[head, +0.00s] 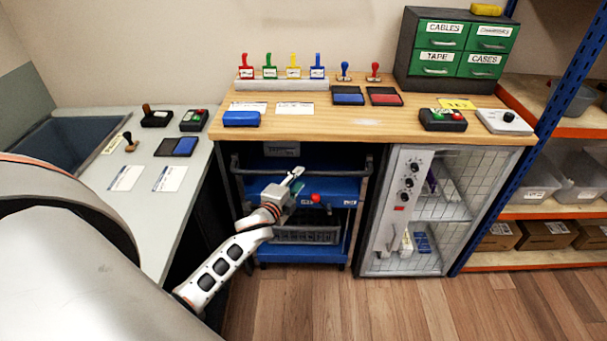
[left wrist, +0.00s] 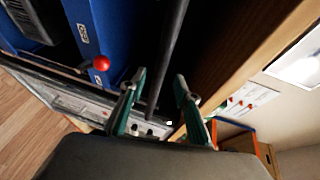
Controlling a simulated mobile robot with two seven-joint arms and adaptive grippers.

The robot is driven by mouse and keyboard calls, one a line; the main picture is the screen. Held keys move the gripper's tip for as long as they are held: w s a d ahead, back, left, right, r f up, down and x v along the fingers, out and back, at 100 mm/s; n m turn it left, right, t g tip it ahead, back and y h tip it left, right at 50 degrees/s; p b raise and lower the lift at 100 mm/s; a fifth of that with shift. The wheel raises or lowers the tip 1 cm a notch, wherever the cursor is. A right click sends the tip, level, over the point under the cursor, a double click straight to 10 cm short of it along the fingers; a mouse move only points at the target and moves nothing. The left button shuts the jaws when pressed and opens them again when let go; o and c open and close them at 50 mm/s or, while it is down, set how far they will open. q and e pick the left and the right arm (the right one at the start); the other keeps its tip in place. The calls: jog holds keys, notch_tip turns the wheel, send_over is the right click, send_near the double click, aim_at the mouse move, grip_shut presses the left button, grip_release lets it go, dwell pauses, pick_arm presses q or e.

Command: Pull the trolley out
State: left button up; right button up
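The blue trolley (head: 275,253) stands under the wooden workbench, between the bench's left leg and the wire-fronted cabinet. Its dark handle bar (head: 343,174) runs across its front near the top. A red knob (head: 315,198) shows on its front, and it also shows in the left wrist view (left wrist: 101,63). My left gripper (head: 297,173) is at the trolley's front by the handle. In the left wrist view its green-grey fingers (left wrist: 160,88) are apart, with the dark bar (left wrist: 171,45) running between them. Contact cannot be told. My right gripper is out of view.
The wooden workbench (head: 400,124) overhangs the trolley, with stamps, ink pads and a green drawer unit (head: 464,50) on it. The wire-fronted cabinet (head: 395,262) is close on the right. A grey side table (head: 98,190) is at left. The wood floor (head: 330,305) in front is clear.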

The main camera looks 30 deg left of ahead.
aim_at(302, 175)
pick_arm(q)
jog(key=shift+b+x, duration=0.35)
jog(key=shift+x, duration=2.15)
grip_shut()
